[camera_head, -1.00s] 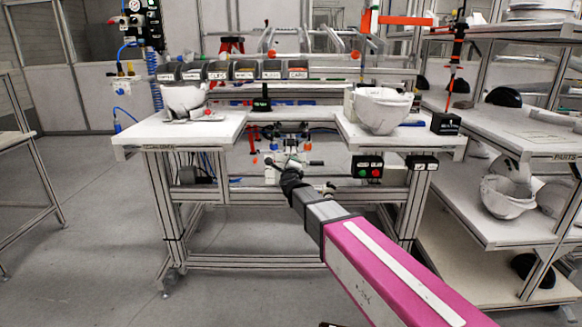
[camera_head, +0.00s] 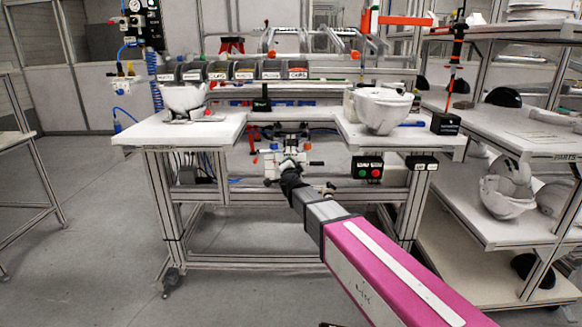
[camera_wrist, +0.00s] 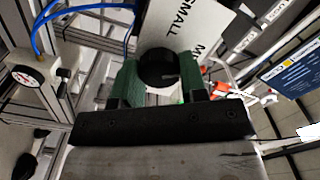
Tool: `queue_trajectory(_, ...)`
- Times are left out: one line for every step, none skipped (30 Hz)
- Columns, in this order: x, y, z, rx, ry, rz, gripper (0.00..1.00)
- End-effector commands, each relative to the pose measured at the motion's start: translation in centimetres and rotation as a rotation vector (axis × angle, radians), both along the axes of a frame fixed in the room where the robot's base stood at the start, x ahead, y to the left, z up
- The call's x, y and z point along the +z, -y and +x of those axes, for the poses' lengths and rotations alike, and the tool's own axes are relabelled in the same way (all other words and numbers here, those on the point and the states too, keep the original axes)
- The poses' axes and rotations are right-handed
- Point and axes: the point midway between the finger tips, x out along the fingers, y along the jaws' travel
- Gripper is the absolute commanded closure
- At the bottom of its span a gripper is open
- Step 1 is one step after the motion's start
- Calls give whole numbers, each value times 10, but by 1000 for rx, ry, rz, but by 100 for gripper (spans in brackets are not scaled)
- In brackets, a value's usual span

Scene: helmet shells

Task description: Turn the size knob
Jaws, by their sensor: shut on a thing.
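The size knob (camera_wrist: 158,68) is a round black knob in the wrist view. It sits in front of a white plate (camera_wrist: 188,30) that reads "SMALL" and, at its lower right, a letter "M". My gripper (camera_wrist: 160,84) has green fingers on both sides of the knob, shut on it. In the head view, my gripper (camera_head: 288,172) is at the front of the workbench, in the gap between the two white tops. The knob and the fingers are too small to make out there.
White helmet shells stand on the left top (camera_head: 184,100) and right top (camera_head: 382,108). A box with green and red buttons (camera_head: 367,167) hangs right of my gripper. A shelf rack (camera_head: 520,140) stands at the right. Blue hoses (camera_wrist: 75,12) run at the wrist view's upper left.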

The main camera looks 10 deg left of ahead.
Motion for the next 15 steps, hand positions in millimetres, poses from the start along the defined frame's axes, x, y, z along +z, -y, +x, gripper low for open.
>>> queue_trajectory(-1, 0, -1, 2, 9, -41, 84)
queue_trajectory(-1, 0, -1, 2, 16, -69, 84)
queue_trajectory(-1, 0, -1, 2, 24, -106, 84)
queue_trajectory(-1, 0, -1, 2, 31, -133, 84)
queue_trajectory(-1, 0, -1, 2, 38, -162, 84)
queue_trajectory(-1, 0, -1, 2, 47, -199, 84)
queue_trajectory(-1, 0, -1, 2, 53, -226, 84)
queue_trajectory(-1, 0, -1, 2, 60, -253, 84)
queue_trajectory(-1, -1, -1, 2, 69, -291, 84)
queue_trajectory(0, -1, -1, 2, 75, -318, 84)
queue_trajectory(0, -1, -1, 2, 82, -345, 84)
queue_trajectory(0, -1, -1, 2, 91, -383, 84)
queue_trajectory(0, -1, -1, 2, 97, -411, 84)
queue_trajectory(0, -1, -1, 2, 104, -438, 84)
queue_trajectory(-1, -1, -1, 1, 113, -474, 84)
